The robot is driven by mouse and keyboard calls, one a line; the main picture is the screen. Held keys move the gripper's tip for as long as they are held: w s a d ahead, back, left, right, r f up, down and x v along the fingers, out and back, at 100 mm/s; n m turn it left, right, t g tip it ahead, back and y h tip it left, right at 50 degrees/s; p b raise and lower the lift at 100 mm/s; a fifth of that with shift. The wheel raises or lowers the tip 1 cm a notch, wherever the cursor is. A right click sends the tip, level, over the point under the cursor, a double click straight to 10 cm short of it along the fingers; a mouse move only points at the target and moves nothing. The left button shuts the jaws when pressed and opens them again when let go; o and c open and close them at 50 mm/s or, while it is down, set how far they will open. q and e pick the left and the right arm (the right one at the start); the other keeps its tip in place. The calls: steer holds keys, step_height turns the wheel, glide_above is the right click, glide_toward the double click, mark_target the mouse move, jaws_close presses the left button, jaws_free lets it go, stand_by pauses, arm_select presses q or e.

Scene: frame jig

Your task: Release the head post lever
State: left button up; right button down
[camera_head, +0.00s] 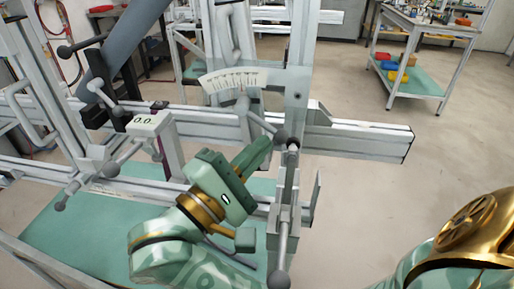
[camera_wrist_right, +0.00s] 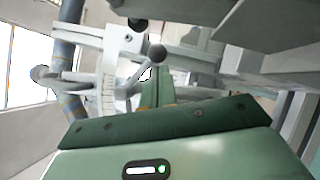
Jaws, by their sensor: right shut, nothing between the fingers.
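My right gripper (camera_head: 266,144) is shut and empty, pointing up and to the right in the head view. In the right wrist view its closed fingertips (camera_wrist_right: 156,72) sit just below a grey ball knob. That ball-ended lever (camera_head: 262,122) comes down from a pivot under the curved scale on the jig's post. Its knob (camera_head: 280,135) is close beside the fingertips; I cannot tell whether they touch. The knob also shows in the right wrist view (camera_wrist_right: 157,53). My left gripper is not in view.
The curved scale plate (camera_head: 234,79) is above the lever. An upright grey post (camera_head: 297,90) and a horizontal rail (camera_head: 360,143) are close right of the gripper. Other ball-ended levers (camera_head: 107,170) and a 0.0 display (camera_head: 147,123) are at left. A cart (camera_head: 420,85) stands on open floor.

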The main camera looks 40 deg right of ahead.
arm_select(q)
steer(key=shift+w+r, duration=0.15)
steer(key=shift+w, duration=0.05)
arm_select(e)
steer(key=shift+s+d+r+n+t+h, duration=0.15)
steer(key=shift+n+t, duration=0.1)
steer(key=shift+n, duration=0.15)
steer(key=shift+s+r+n+t+h, duration=0.15)
steer(key=shift+n+t, duration=0.1)
steer(key=shift+n, duration=0.15)
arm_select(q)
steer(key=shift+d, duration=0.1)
arm_select(e)
steer(key=shift+s+d+r, duration=0.45)
steer(key=shift+s+r, duration=0.1)
steer(key=shift+r, duration=0.35)
